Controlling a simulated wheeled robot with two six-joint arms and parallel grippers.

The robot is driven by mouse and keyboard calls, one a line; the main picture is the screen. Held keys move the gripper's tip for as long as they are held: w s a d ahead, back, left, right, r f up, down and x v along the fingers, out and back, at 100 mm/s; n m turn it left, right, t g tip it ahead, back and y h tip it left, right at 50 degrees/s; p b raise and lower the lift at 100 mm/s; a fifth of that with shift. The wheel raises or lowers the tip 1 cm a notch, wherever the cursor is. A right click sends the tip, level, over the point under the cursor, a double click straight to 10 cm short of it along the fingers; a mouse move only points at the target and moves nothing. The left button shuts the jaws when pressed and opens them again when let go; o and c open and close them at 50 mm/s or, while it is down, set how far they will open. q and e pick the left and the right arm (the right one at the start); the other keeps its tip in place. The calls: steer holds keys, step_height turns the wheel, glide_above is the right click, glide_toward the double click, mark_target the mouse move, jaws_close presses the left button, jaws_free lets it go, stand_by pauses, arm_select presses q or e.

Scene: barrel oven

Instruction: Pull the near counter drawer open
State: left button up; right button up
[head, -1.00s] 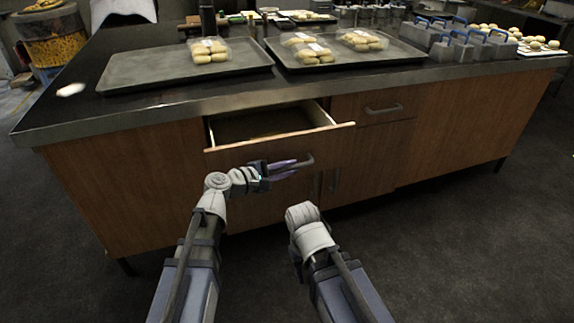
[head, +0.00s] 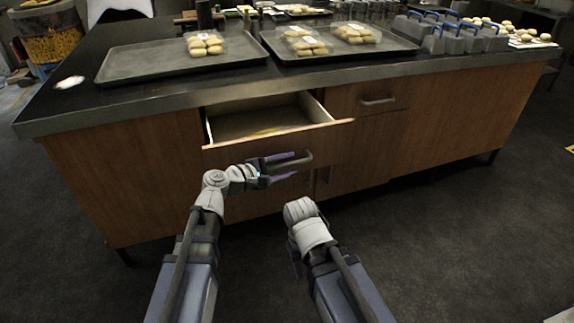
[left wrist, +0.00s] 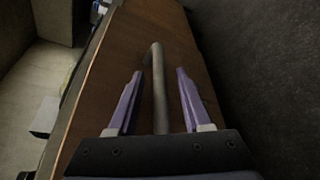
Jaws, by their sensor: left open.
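The near counter drawer (head: 250,148) stands pulled out from the wooden counter, and its pale, mostly bare inside (head: 262,120) shows in the head view. Its grey bar handle (head: 296,162) is on the drawer front. My left gripper (head: 283,167) is open at the handle. In the left wrist view, the handle (left wrist: 159,90) runs between the two purple fingers of my left gripper (left wrist: 160,95), with a gap on each side. My right arm is at the lower middle of the head view; its fingertips are hidden.
A second, closed drawer (head: 367,98) is to the right, with cabinet doors below. On the counter top (head: 180,99) are two dark trays (head: 130,74) with bagged buns (head: 205,44) and grey tins with blue handles (head: 450,40). The floor at right (head: 450,240) is clear.

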arm_select(q)
steer(key=p+v, duration=0.1)
steer(key=v, duration=0.6)
steer(key=shift+s+a+r+p, duration=0.1)
steer(key=shift+s+a+p, duration=0.15)
steer(key=shift+a+p, duration=0.1)
steer(key=shift+s, duration=0.1)
